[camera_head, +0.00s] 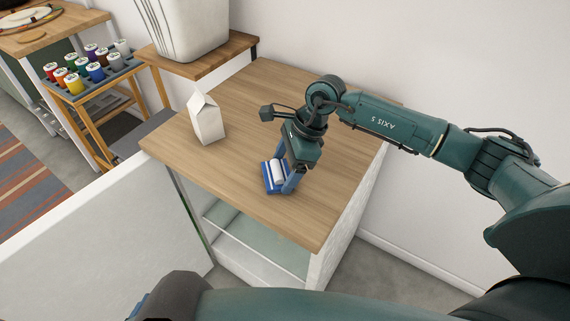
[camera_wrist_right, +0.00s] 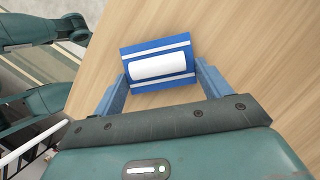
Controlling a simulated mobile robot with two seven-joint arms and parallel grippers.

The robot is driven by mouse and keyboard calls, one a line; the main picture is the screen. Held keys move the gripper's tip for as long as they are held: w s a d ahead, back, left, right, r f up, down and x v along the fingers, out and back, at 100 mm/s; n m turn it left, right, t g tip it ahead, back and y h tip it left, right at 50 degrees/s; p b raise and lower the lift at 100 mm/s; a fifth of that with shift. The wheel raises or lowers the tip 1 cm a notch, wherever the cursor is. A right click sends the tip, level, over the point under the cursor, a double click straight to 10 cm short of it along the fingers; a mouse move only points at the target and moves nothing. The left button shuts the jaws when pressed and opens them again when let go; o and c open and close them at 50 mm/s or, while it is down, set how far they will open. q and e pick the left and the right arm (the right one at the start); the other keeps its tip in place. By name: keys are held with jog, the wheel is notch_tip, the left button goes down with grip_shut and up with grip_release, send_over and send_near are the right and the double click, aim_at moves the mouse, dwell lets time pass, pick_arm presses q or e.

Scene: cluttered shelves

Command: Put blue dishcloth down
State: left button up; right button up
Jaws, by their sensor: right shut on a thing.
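The blue dishcloth (camera_head: 269,181) with white stripes is at the front part of the wooden cabinet top (camera_head: 250,97). It also shows in the right wrist view (camera_wrist_right: 184,85), between the fingers of my right gripper (camera_wrist_right: 160,88). My right gripper (camera_head: 280,177) points down and is shut on the dishcloth. The cloth is at or just above the wood; I cannot tell whether it touches. A white block-like part (camera_wrist_right: 158,66) shows in the middle of the cloth. My left gripper does not show clearly in the head view.
A white carton (camera_head: 207,118) stands upright on the cabinet top, left of the cloth. A white basket (camera_head: 185,28) sits on a small wooden stand behind. A rack of colored paint bottles (camera_head: 92,68) is at the left. The wood around the cloth is clear.

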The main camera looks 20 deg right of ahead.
jog(key=shift+f, duration=0.15)
jog(key=o, duration=1)
jog(key=shift+o, duration=0.2)
jog(key=shift+r, duration=0.35)
jog(key=b+v, duration=0.1)
jog(key=v, duration=1)
jog(key=shift+d+r, duration=0.15)
jog(key=shift+r, duration=0.15)
